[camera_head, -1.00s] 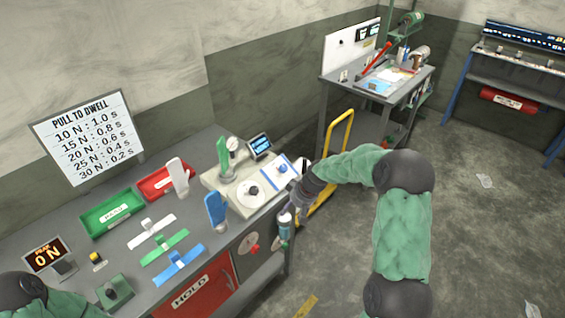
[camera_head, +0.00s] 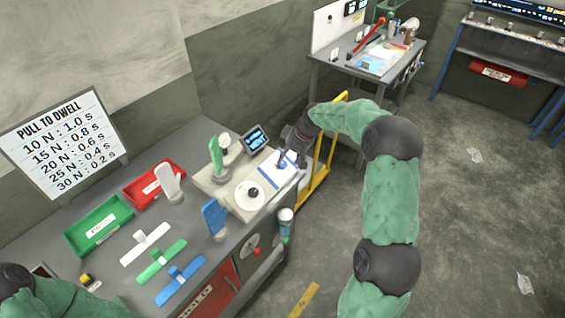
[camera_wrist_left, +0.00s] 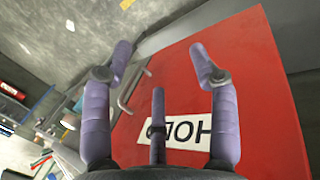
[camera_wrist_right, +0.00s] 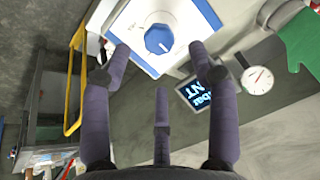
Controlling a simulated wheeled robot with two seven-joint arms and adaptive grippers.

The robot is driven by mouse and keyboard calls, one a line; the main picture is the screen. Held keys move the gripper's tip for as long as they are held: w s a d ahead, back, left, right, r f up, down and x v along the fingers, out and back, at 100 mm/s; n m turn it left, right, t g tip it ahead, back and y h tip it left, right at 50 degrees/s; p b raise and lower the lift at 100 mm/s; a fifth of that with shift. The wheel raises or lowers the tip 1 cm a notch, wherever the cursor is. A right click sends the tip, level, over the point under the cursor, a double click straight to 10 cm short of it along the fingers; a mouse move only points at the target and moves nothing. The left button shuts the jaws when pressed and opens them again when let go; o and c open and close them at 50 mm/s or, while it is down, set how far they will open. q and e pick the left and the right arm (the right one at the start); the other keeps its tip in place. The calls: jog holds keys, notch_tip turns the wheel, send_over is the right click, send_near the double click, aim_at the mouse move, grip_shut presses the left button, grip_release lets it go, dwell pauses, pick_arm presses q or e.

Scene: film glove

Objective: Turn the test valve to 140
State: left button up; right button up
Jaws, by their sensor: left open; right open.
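The test valve looks to be the blue knob (camera_wrist_right: 158,39) with a white pointer mark, on a white plate with a blue border (camera_wrist_right: 203,10). In the head view that plate (camera_head: 270,180) sits at the right end of the beige panel, and my right gripper (camera_head: 285,160) largely covers the knob. In the right wrist view my right gripper (camera_wrist_right: 160,50) is open, its fingertips either side of the knob, apparently short of it. A small display (camera_wrist_right: 195,93) seems to read VENT. My left gripper (camera_wrist_left: 162,55) is open and empty before a red HOLD door (camera_wrist_left: 245,70).
A white dial (camera_head: 249,195) with a dark knob lies left of the plate. A blue glove form (camera_head: 214,218) stands in front. A yellow rail (camera_head: 322,170) is close to my right arm.

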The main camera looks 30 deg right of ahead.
aim_at(283, 163)
jog(key=x, duration=0.6)
jog(key=c, duration=1.1)
